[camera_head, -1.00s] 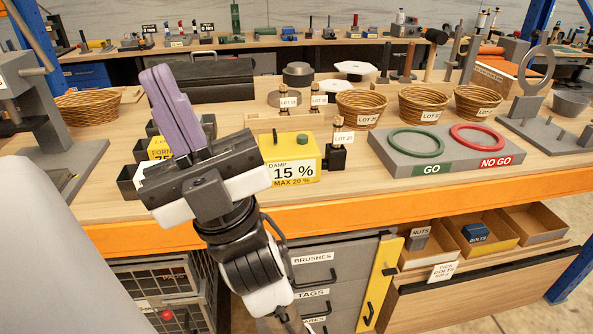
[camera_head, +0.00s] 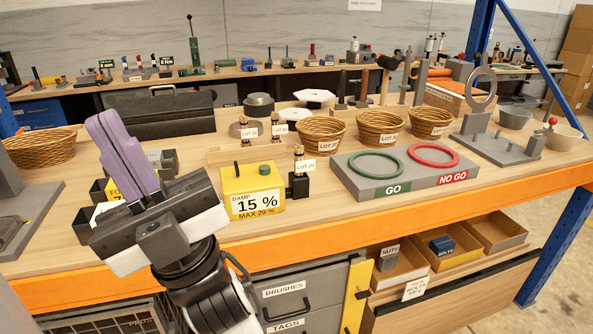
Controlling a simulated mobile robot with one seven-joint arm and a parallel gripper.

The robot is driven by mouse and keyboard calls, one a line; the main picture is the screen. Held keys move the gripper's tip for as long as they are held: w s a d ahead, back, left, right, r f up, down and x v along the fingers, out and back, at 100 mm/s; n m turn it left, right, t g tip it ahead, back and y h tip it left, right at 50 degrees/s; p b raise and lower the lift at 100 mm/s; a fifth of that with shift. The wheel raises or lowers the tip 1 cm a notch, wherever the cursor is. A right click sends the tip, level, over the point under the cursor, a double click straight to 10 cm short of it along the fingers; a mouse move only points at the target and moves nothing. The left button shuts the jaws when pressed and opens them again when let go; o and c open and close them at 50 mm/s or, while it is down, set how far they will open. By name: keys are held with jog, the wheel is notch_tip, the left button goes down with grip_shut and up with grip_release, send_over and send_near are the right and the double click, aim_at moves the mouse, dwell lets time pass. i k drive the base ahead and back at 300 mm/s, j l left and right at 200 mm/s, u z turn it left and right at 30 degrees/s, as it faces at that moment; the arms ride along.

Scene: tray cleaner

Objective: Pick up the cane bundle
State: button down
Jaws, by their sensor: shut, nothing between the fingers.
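Small upright bundles of tan sticks with LOT tags look like cane bundles. One bundle (camera_head: 298,152) stands in a black block to the right of the yellow damp box. Two more, a left one (camera_head: 243,122) and a right one (camera_head: 275,118), stand farther back in front of the dark grey round pieces. I cannot tell which one the task names. My gripper (camera_head: 106,122) has purple fingers pressed together, shut and empty. It is above the bench at the left, apart from all the bundles. It hides part of the yellow-fronted bin behind it.
The yellow damp box (camera_head: 256,180) stands between my gripper and the nearest bundle. Several wicker baskets, such as the nearest (camera_head: 322,132), stand behind the grey GO / NO GO board (camera_head: 408,184). A black case (camera_head: 160,112) lies at the back left. Bare wood shows along the front edge.

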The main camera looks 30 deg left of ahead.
aim_at(301, 166)
jog(key=i, duration=0.5)
jog(key=u, duration=2.1)
